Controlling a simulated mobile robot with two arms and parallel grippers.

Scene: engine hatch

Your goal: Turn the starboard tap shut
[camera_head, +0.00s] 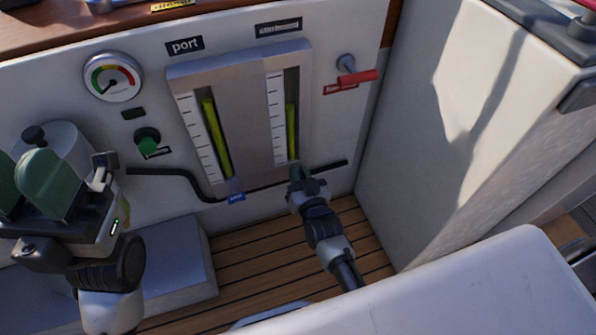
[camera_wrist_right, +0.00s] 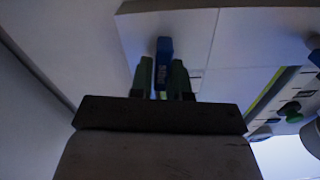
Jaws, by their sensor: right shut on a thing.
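The starboard sight gauge (camera_head: 277,125) is the right one of two tubes with yellow-green liquid in a grey panel. My right gripper (camera_head: 296,170) is at its lower end and hides the tap there. In the right wrist view, the blue tap handle (camera_wrist_right: 164,52) stands between the green fingertips of my right gripper (camera_wrist_right: 165,78), which is shut on it. The port gauge's blue tap (camera_head: 236,197) shows at the lower left of the panel, apart from my gripper. My left gripper (camera_head: 18,172) is at the left edge, its green fingers apart and seemingly empty.
A red lever (camera_head: 357,77) sits on the wall right of the panel. A round dial (camera_head: 112,77) and a green knob (camera_head: 147,141) are to its left. A black hose (camera_head: 175,174) runs along the wall. A white side wall (camera_head: 405,180) bounds the right.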

